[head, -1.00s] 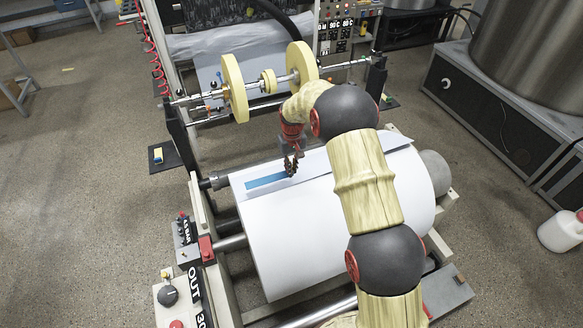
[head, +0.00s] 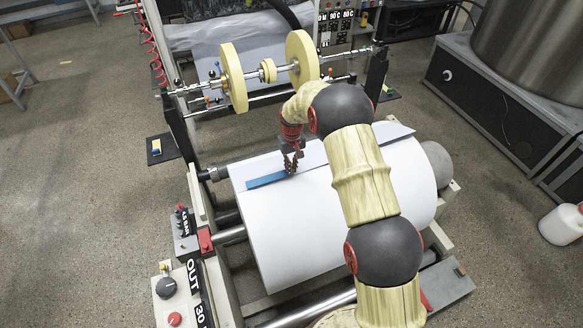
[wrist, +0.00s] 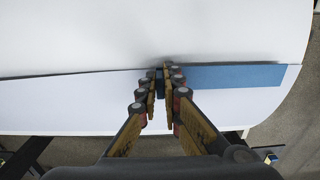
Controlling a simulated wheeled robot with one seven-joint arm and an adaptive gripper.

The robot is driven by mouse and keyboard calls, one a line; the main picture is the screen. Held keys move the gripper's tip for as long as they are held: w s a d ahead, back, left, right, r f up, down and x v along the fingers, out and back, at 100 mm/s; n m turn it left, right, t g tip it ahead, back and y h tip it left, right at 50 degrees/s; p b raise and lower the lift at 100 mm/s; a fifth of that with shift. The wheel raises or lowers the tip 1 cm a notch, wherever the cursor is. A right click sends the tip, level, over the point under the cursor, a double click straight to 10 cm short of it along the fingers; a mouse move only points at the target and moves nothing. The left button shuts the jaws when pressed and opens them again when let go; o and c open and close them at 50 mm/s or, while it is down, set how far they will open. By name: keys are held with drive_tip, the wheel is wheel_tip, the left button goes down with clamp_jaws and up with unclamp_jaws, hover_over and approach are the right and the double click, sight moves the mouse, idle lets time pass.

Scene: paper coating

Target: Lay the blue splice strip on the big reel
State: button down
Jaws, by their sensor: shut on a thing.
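The blue splice strip (head: 267,179) lies along the upper left part of the big white reel (head: 300,225) in the head view. In the wrist view the strip (wrist: 235,76) runs right from the fingertips, along the edge of the paper flap. My gripper (head: 290,165) is at the strip's right end in the head view. In the wrist view my gripper (wrist: 162,84) is shut on the strip's near end, with a bit of blue between the fingertips. Whether the whole strip touches the paper is hard to tell.
A shaft with cream discs (head: 233,77) stands behind the reel. A control box with red parts (head: 187,232) is at the left front. The reel's front surface is bare.

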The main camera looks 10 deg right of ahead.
drive_tip(key=shift+f+b, duration=0.4)
drive_tip(key=shift+f, duration=0.4)
idle(0.9)
drive_tip(key=c, duration=1.9)
unclamp_jaws()
drive_tip(key=shift+r, duration=0.1)
wheel_tip(320, 180, up, 12)
